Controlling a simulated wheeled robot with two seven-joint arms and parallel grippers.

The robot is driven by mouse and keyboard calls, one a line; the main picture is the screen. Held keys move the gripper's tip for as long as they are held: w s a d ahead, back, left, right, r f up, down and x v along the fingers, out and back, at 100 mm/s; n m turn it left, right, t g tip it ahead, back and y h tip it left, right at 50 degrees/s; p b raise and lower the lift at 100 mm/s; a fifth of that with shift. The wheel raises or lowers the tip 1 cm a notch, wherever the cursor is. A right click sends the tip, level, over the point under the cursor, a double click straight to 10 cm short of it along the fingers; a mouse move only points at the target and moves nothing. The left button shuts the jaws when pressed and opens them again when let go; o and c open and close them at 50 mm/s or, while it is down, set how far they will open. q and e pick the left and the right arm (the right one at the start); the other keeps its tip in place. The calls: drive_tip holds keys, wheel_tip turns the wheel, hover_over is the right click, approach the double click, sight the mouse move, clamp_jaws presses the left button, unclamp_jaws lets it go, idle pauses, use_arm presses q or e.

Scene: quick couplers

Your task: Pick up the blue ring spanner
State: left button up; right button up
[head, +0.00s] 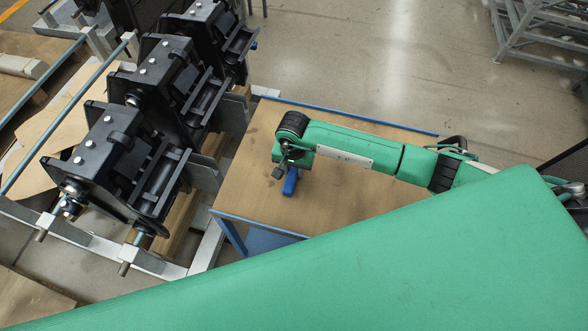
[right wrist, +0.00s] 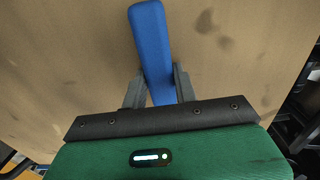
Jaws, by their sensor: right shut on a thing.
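The blue ring spanner (head: 290,182) is at the brown table top, below the end of my green right arm in the head view. My right gripper (head: 283,170) is shut on it. In the right wrist view, the blue handle (right wrist: 151,45) passes between the two grey fingers of my right gripper (right wrist: 160,88) and points away from the palm. Its ring end does not show in either view. I cannot tell whether the spanner touches the table. My left gripper is not in view.
The wooden table top (head: 350,205) with blue edges is otherwise bare. Black coupler machines (head: 130,160) stand on a light frame to its left. A grey rack (head: 540,35) is at the back right. My large green body part covers the lower right.

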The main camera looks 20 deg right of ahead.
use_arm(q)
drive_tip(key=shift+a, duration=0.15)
use_arm(e)
drive_tip(key=shift+r, duration=0.15)
